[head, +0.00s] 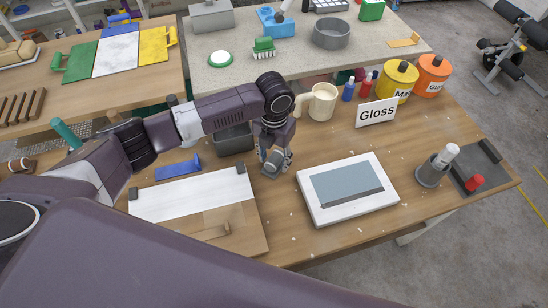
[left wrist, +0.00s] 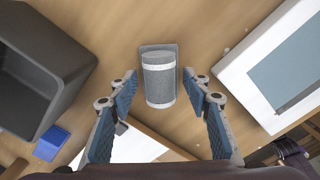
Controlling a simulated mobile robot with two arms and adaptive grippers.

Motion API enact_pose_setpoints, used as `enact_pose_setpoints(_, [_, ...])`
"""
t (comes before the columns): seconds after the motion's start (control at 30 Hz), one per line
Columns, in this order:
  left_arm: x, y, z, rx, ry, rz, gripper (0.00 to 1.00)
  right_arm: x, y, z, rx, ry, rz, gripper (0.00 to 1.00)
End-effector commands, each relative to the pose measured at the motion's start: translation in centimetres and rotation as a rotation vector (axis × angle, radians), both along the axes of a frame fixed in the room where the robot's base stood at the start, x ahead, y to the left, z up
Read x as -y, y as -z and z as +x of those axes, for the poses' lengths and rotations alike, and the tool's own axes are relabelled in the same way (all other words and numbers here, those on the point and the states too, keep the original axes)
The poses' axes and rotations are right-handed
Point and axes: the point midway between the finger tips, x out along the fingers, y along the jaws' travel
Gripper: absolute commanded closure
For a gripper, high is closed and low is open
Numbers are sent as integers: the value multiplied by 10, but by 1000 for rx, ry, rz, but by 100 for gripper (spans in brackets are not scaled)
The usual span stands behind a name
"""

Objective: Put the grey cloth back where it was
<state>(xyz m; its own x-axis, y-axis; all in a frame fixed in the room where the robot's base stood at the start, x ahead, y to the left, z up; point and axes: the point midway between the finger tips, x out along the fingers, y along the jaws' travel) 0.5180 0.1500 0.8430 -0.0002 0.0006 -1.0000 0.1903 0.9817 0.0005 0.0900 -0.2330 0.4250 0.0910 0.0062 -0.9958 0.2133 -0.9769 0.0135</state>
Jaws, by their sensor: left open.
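A grey, fabric-textured roll with a white band (left wrist: 159,80) stands out in the left wrist view; it looks like the grey cloth rolled up. It is on the wooden table, with a small flat grey piece (left wrist: 146,47) at its far end. My left gripper (left wrist: 164,88) is open, with one fingertip on each side of the roll and visible gaps to both. In the head view my left gripper (head: 274,167) points down at the table and mostly hides the roll. My right gripper is not in view.
A white frame with a grey-blue panel (head: 312,207) lies close on the right. A dark grey bin (head: 235,140) stands on the left, with a blue piece (head: 178,169) and a white-topped board (head: 256,235) nearer. A cream mug (head: 322,103) stands behind.

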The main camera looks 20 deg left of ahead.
Motion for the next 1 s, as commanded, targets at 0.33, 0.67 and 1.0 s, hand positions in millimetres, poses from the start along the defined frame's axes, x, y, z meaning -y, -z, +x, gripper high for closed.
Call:
enact_pose_setpoints(0.33, [1, -43, 2, 7, 1, -2, 56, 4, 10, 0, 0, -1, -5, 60])
enact_pose_setpoints(0.67, [0, -107, 1, 3, 0, -1, 56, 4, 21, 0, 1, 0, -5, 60])
enact_pose_setpoints(1.0, [0, -124, 0, 0, 0, -1, 56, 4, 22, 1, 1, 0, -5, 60])
